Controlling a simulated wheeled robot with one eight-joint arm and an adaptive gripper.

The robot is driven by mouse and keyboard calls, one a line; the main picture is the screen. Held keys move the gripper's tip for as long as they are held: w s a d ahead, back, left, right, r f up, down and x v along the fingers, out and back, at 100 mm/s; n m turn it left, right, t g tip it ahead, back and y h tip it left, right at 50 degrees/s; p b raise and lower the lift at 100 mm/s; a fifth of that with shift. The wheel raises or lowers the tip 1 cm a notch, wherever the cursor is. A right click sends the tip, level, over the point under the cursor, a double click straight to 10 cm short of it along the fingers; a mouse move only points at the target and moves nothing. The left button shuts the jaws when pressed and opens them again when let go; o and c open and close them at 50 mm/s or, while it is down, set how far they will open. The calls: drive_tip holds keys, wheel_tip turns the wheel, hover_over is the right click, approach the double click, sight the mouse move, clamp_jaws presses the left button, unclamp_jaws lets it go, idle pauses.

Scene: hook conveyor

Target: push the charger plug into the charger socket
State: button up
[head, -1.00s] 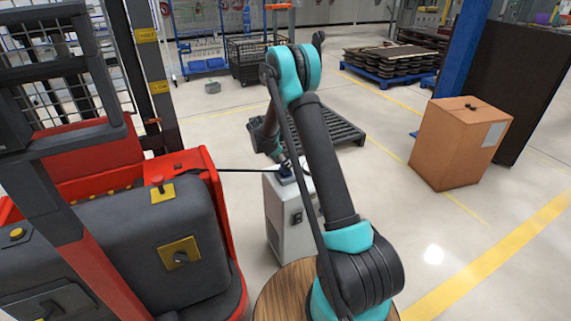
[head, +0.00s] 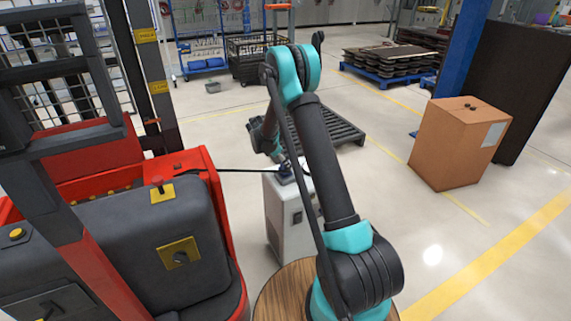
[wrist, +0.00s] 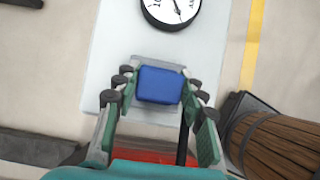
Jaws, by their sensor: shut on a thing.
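The blue charger plug (wrist: 158,86) sits between the fingers of my gripper (wrist: 157,88) in the wrist view, with a finger on each side of it. A grey plate (wrist: 152,61), apparently part of the charger socket, shows around the plug on top of the white charger cabinet (wrist: 105,65). The socket opening is hidden beneath the plug, so I cannot tell how deep the plug sits. In the head view my gripper (head: 285,168) is at the top of the cabinet (head: 287,220). A black cable (head: 243,170) runs from there to the red truck.
The red truck (head: 215,205) stands close on the left of the cabinet. A round gauge (wrist: 171,10) is on the cabinet top. A dark pallet (head: 335,125) lies behind, and a brown carton (head: 460,145) stands right. Floor between cabinet and carton is clear.

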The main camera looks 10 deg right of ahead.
drive_tip(key=shift+f, duration=0.55)
drive_tip(key=o, duration=1.2)
drive_tip(key=shift+c, duration=0.2)
drive_tip(key=v, duration=1.2)
drive_tip(key=shift+d, duration=0.1)
